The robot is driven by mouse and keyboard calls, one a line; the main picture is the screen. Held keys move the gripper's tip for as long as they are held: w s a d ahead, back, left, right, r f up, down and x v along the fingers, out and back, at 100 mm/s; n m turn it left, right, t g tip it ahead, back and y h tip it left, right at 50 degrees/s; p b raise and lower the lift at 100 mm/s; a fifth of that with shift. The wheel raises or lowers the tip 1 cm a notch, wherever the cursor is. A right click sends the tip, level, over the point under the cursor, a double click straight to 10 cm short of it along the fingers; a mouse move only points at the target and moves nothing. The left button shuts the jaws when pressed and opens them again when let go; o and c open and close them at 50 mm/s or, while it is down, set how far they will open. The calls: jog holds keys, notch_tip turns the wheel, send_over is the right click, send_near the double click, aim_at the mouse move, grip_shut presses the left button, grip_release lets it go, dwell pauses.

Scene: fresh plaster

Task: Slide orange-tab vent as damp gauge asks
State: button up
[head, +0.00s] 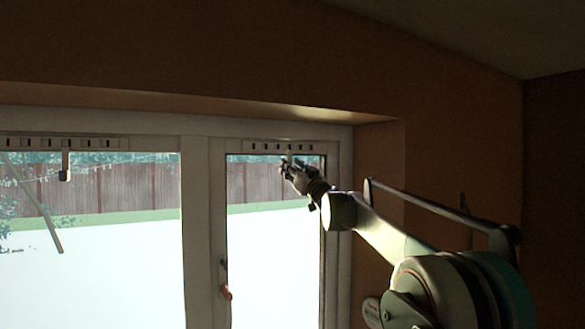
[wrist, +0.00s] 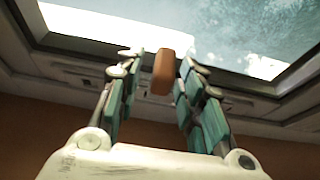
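The orange tab (wrist: 163,72) shows in the wrist view between the two fingers of my gripper (wrist: 161,64). The fingers stand apart, with a clear gap on the tab's left and a narrower one on its right; I cannot tell if the right finger touches it. In the head view my gripper (head: 287,168) is at the top of the right window, just below a slotted vent strip (head: 265,147). The tab is not clear there, being small and behind my gripper. I cannot make out a damp gauge in either view.
A second slotted vent (head: 100,143) tops the left window, with a dark hanging tab (head: 65,170) below it. The reveal wall (head: 385,150) stands close right of my gripper.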

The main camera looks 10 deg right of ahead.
grip_shut()
jog(key=shift+s+a, duration=0.25)
jog(key=shift+a, duration=0.45)
jog(key=shift+c, duration=1.7)
grip_release()
jog(key=o, duration=0.3)
jog(key=shift+o, duration=0.2)
jog(key=shift+a, duration=0.15)
